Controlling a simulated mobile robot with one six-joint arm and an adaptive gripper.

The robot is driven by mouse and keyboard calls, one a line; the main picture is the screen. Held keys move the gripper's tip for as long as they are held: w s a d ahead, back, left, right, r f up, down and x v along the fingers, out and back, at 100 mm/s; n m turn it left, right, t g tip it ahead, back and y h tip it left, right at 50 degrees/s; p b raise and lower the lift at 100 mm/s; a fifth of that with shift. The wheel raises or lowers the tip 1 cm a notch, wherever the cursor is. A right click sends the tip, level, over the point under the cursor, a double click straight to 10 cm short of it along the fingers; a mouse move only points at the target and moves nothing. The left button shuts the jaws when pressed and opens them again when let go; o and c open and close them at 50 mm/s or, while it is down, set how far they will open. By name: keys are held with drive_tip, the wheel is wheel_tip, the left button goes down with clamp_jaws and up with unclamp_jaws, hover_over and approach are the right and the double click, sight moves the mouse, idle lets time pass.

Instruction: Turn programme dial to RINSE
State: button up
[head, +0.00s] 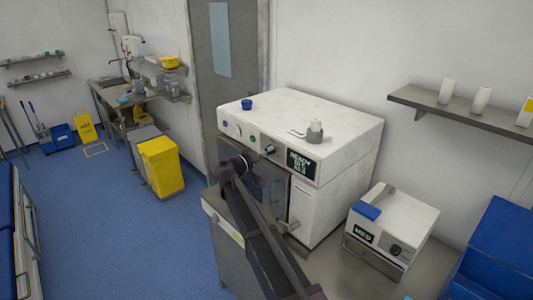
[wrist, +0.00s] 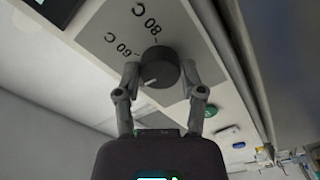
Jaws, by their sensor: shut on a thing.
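A round black dial (wrist: 159,66) with a pale mark sits on the pale front panel of the white machine (head: 330,115). The labels "60 C" and "80 C" read upside down near the dial in the wrist view; I see no RINSE label. The dial's pale mark shows on its lower left side in that view. My gripper (wrist: 158,72) has one finger on each side of the dial and is shut on it. In the head view, my gripper (head: 259,155) reaches the panel beside a dark display (head: 302,164), and the dial is small there.
Below the panel is the machine's dark glass door (head: 265,185). A blue knob (head: 247,104) and a grey fitting (head: 315,131) stand on its top. To the right are a smaller white device (head: 395,222) and a blue box (head: 500,250). A shelf (head: 460,112) hangs above.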

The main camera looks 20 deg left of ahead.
drive_tip(key=shift+n, duration=0.6)
drive_tip(key=o, duration=1.1)
drive_tip(key=shift+o, duration=0.2)
drive_tip(key=v, duration=1.2)
